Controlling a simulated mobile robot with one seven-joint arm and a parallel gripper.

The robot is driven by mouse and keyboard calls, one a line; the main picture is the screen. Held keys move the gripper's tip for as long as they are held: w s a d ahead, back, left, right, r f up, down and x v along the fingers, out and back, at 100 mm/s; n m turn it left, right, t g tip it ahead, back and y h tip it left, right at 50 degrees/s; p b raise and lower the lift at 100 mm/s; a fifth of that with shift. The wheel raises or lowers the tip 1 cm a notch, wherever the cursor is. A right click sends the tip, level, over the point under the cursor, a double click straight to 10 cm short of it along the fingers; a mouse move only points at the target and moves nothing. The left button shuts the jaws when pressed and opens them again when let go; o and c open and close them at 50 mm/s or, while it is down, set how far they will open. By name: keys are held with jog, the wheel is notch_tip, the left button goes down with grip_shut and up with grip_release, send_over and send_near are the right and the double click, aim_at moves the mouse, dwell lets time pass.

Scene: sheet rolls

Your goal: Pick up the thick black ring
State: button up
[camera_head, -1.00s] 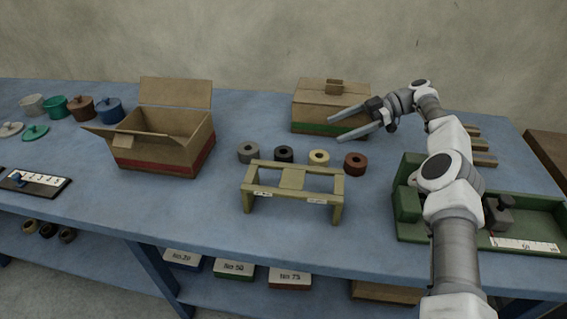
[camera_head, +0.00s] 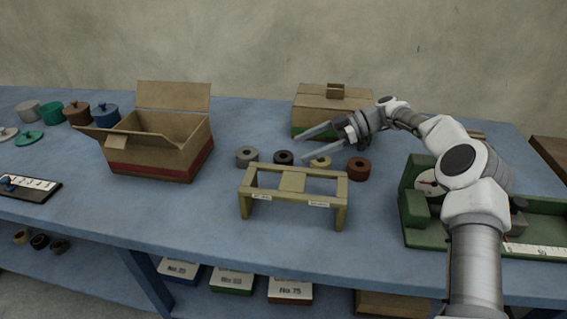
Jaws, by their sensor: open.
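A brown ring (camera_head: 359,169) is at the row's right end. My gripper (camera_head: 314,145) is open and empty. Its two fingers point left, one behind the row and one in front near the cream ring, with the tips close to the black ring in the picture. I cannot tell how high they are above the table.
A wooden stand (camera_head: 293,187) is right in front of the rings. A closed carton (camera_head: 318,101) with a green stripe stands behind. An open carton (camera_head: 150,160) is on the left. A green tray (camera_head: 414,222) is at the right. The table between the open carton and the rings is clear.

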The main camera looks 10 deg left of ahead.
aim_at(283, 156)
jog(key=b+x, duration=0.1)
jog(key=x, duration=0.4)
jog(key=shift+s+a, duration=0.15)
jog(key=shift+a, duration=0.15)
jog(key=c, duration=1.5)
